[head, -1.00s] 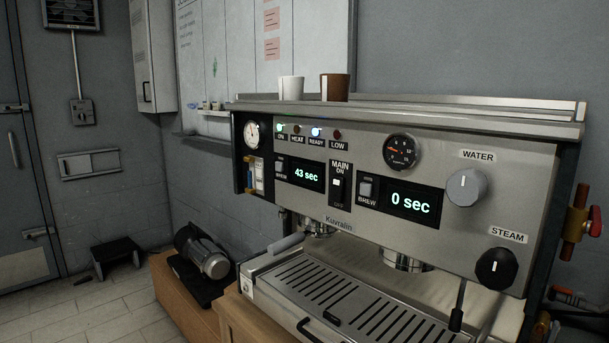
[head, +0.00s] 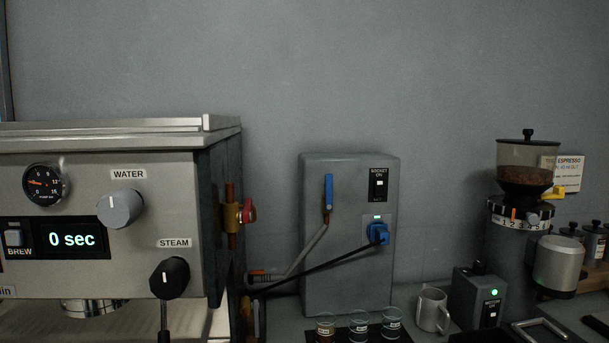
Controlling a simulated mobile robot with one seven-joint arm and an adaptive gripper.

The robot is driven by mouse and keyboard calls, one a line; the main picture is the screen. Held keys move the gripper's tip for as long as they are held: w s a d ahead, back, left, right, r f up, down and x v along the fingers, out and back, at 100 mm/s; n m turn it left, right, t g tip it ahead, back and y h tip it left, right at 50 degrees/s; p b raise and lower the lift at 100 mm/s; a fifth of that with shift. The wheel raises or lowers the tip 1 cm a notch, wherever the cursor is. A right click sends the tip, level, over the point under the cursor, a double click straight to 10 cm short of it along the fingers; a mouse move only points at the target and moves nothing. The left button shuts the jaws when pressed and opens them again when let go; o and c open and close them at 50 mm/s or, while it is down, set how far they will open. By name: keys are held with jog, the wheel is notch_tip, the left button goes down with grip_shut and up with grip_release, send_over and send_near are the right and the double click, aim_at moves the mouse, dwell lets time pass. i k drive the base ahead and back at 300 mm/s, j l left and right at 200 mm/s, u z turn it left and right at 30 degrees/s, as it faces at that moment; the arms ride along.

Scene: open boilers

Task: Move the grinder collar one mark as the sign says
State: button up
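The grinder (head: 511,252) stands at the right in the head view, with a clear hopper (head: 527,166) of dark beans on top. Its white numbered collar (head: 508,223) sits below the hopper, with an orange mark at its front; which number lines up with it is too small to tell. A yellow lever or tab (head: 558,191) sticks out to the right above the collar. A cream sign (head: 566,172) is on the wall behind, partly hidden by the hopper; I can make out "espresso", but the rest is too small. My gripper is not in view.
The espresso machine (head: 100,225) fills the left. A grey socket box (head: 346,270) with a blue plug stands in the middle.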

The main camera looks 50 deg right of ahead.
aim_at(543, 209)
jog(key=z, duration=2.85)
